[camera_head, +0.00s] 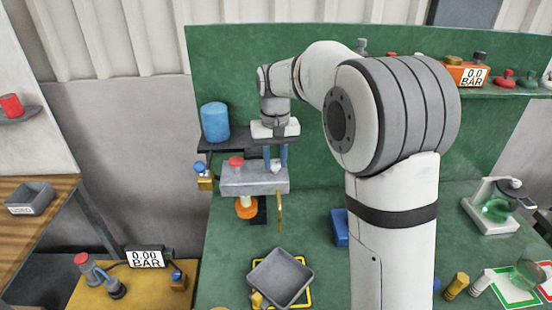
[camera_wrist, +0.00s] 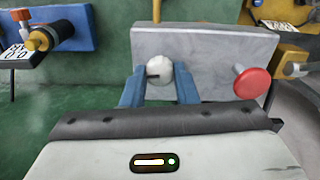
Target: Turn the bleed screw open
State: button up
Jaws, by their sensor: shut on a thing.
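The bleed screw, a pale round head with a dark slot mark (camera_wrist: 159,73), stands out from a grey block (camera_wrist: 205,52) in the wrist view. My gripper (camera_wrist: 159,86) has its two blue fingers on either side of this head, shut on it. In the head view my gripper (camera_head: 275,158) points down at the right part of the same grey block (camera_head: 250,182), and the small pale head (camera_head: 276,167) shows between the fingers. A red knob (camera_wrist: 252,83) sits on the block beside the screw; it also shows in the head view (camera_head: 236,161).
A blue cylinder (camera_head: 215,122) stands on a dark shelf behind the block. A grey tray (camera_head: 280,278) lies below on the green bench. A brass-and-blue fitting (camera_head: 203,176) is left of the block. A gauge reading 0.00 BAR (camera_head: 146,258) is at lower left.

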aim_at(276, 163)
jog(key=shift+r+n, duration=0.1)
jog(key=shift+n, duration=0.5)
jog(key=o, duration=1)
notch_tip(276, 163, up, 8)
jog(key=shift+f+b, duration=0.15)
jog(key=shift+b, duration=0.45)
jog(key=s+d+f+m+t, duration=0.1)
jog(key=s+d+f, duration=0.2)
jog(key=s, duration=0.6)
jog(key=s+d+f+t+b, duration=0.1)
jog(key=s+d+f, duration=0.3)
jog(key=s, duration=0.5)
jog(key=s+d+f+m+t+b, duration=0.1)
jog(key=s+d+f, duration=0.3)
jog(key=s, duration=0.5)
jog(key=shift+d+f+m, duration=0.1)
jog(key=shift+d+m, duration=0.15)
jog(key=shift+m, duration=0.05)
